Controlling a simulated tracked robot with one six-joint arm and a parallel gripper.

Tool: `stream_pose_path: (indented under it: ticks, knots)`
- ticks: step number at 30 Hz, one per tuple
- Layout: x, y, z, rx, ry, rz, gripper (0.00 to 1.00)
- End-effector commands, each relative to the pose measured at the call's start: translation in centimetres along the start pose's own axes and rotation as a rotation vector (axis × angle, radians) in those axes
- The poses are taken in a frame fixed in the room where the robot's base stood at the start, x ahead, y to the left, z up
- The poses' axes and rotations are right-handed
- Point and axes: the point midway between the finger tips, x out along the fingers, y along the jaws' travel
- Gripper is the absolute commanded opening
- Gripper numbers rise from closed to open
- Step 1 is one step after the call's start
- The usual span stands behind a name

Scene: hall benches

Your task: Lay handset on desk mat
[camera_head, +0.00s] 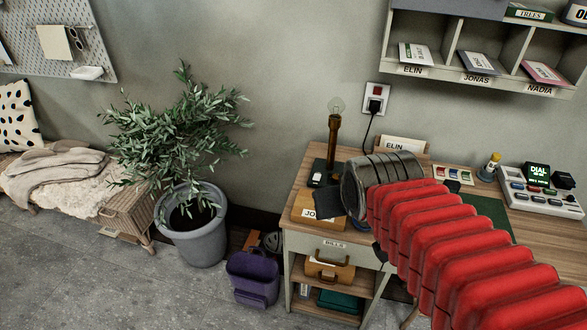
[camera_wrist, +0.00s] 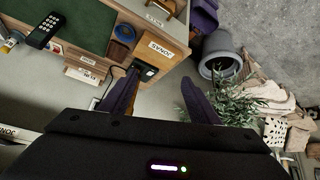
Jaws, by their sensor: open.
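A black handset (camera_wrist: 43,30) with rows of pale keys shows at the upper left of the wrist view. It overlaps the back edge of the green desk mat (camera_wrist: 88,22); I cannot tell whether it lies wholly on the mat. In the head view part of the mat (camera_head: 487,211) shows behind my red arm, and I cannot make out the handset. My gripper (camera_head: 330,203) is over the left end of the desk, and its two dark fingers (camera_wrist: 158,98) are spread apart with nothing between them. The handset and mat are well off to one side of the fingers.
A dial device (camera_head: 541,190) is at the desk's right. Wall cubbies (camera_head: 470,75) hang above.

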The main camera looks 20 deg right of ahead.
Motion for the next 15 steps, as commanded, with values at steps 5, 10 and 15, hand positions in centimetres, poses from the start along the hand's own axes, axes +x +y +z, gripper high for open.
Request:
stream_pose_path:
  ticks: [5, 10, 15]
  knots:
    - [-3.8, -3.6, 3.1, -0.041, -0.076, -0.082, 0.56]
    - [-5.4, -5.0, 4.8, -0.058, -0.119, -0.117, 0.56]
    - [-5.5, -5.0, 5.0, -0.059, -0.124, -0.119, 0.56]
